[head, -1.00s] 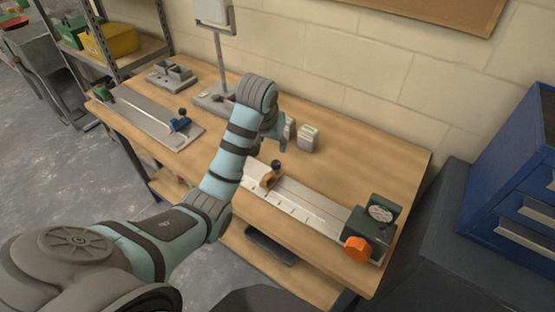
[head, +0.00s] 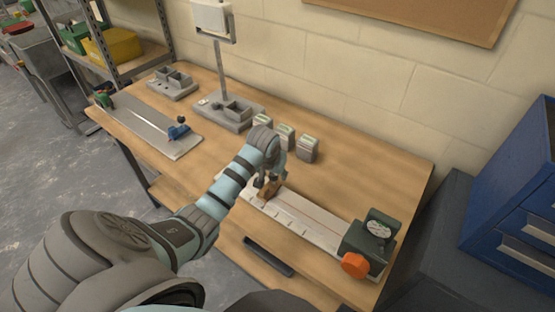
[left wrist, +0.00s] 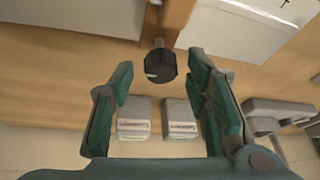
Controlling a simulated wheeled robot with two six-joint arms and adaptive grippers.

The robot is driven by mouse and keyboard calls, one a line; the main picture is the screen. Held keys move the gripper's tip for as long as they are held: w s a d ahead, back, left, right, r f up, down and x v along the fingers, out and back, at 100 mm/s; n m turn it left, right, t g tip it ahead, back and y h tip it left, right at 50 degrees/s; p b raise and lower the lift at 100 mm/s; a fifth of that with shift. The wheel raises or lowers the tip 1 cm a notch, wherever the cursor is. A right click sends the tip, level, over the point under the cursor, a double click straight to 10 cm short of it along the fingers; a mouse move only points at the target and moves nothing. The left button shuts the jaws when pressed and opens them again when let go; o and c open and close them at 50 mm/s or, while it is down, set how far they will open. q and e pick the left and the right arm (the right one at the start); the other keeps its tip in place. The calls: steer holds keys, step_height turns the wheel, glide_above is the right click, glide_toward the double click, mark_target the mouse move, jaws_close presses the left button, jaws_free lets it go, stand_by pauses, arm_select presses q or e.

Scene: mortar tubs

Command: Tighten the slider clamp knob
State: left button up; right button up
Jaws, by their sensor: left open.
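The slider clamp is an orange-brown block (head: 273,190) on a pale ruled rail (head: 308,221) on the wooden bench. Its dark round knob (left wrist: 161,66) shows in the left wrist view, on a short stem. My left gripper (head: 266,180) is at the block in the head view, pointing down, and hides most of the knob there. In the left wrist view the left gripper (left wrist: 161,68) is open. The knob appears between its fingertips, with a visible gap on both sides. My right gripper is not in view.
A dark green gauge block (head: 370,238) with an orange knob (head: 354,265) sits at the rail's right end. Small grey-and-white blocks (head: 308,149) stand behind the gripper. A second board with a blue slider (head: 178,131) lies at left. The bench's right rear is clear.

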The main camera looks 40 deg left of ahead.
arm_select(q)
steer(key=shift+s, duration=0.15)
steer(key=c, duration=0.3)
steer(key=shift+r, duration=0.1)
jaws_close()
steer(key=shift+m, duration=0.4)
steer(key=shift+o, duration=1.5)
jaws_free()
